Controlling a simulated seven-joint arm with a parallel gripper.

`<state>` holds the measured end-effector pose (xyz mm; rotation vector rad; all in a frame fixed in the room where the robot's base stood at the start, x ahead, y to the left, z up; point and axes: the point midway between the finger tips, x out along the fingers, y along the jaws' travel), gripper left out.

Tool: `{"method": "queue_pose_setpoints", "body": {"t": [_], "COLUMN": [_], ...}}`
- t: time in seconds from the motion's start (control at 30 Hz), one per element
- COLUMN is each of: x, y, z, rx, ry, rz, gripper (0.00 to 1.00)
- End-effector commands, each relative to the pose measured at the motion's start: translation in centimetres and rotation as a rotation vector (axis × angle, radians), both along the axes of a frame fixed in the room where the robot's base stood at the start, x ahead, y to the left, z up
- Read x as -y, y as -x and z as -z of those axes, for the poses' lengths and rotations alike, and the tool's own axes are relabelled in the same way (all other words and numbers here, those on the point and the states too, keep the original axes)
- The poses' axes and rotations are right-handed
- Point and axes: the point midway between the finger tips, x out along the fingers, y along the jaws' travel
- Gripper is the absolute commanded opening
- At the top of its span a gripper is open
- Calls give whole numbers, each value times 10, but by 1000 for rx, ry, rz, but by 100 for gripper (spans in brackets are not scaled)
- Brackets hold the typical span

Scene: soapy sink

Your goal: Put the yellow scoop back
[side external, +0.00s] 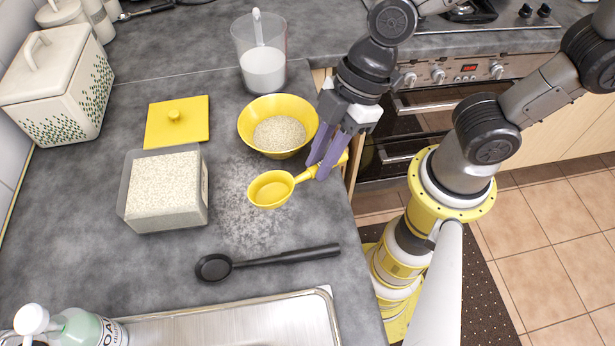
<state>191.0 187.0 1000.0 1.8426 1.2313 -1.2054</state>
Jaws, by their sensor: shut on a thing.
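The yellow scoop (271,190) is at the middle of the counter, bowl to the left and handle to the right. Its bowl looks empty. My gripper (318,172) has its purple fingers shut on the scoop's handle, near the counter's right edge. I cannot tell whether the scoop touches the counter or hangs just above it. A clear square container (165,220) full of pale grain stands open to the left of the scoop. A yellow bowl (248,128) with some grain in it stands just behind the scoop. A yellow square lid (177,132) with a knob lies behind the container.
Spilled grain (235,220) lies between container and scoop. A black spoon (270,260) lies in front, before the sink (240,325). A soap bottle (75,327) stands front left. A measuring jug (262,65) with white contents stands behind the bowl. A white canister (60,85) is back left.

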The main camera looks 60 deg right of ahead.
Motion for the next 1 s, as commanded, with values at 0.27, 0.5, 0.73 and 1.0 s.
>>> {"method": "queue_pose_setpoints", "body": {"t": [0.27,0.5,0.73,1.0], "x": [-12,-15,-15,-15], "y": [-12,-15,-15,-15], "z": [20,51,56,60], "rx": [-1,-2,1,1], "ry": [1,1,1,-1], "rz": [-1,0,-1,0], "gripper": [0,0,0,0]}}
